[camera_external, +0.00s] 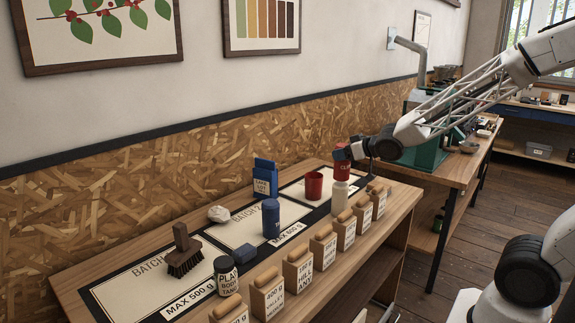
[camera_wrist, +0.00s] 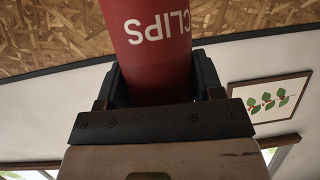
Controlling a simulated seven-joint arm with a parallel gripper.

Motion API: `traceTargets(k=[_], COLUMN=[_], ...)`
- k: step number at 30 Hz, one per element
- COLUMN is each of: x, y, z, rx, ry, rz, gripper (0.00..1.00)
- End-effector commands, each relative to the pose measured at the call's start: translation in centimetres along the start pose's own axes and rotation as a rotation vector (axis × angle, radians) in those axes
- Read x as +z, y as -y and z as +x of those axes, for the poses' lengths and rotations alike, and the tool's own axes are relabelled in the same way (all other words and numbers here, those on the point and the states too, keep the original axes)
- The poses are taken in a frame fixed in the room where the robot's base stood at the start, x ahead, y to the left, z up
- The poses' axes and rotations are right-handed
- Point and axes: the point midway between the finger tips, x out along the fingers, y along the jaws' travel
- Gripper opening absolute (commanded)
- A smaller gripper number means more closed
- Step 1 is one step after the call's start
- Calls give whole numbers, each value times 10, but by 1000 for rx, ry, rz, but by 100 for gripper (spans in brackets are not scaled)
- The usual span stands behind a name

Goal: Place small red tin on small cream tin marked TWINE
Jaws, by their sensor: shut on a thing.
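My gripper (camera_external: 354,150) is shut on a small red tin (camera_external: 342,170) with white lettering, at the far right end of the bench. In the wrist view the red tin (camera_wrist: 150,40) fills the space between both fingers (camera_wrist: 160,88), and its lettering reads CLIPS. A small cream-white tin (camera_external: 340,197) stands upright on the bench directly below the red tin in the external view. The red tin's lower edge meets the cream tin's top in the picture; I cannot tell whether they touch. No marking is readable on the cream tin.
A red cup (camera_external: 314,186) stands just left of the cream tin.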

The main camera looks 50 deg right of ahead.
Motion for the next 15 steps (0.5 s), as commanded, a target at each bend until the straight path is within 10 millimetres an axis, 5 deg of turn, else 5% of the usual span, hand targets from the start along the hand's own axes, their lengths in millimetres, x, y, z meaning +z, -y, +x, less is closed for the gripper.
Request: traceTargets(k=[15], x=[17], y=[0], z=[7], rx=[0], ry=[-2], rz=[-1], gripper=[24])
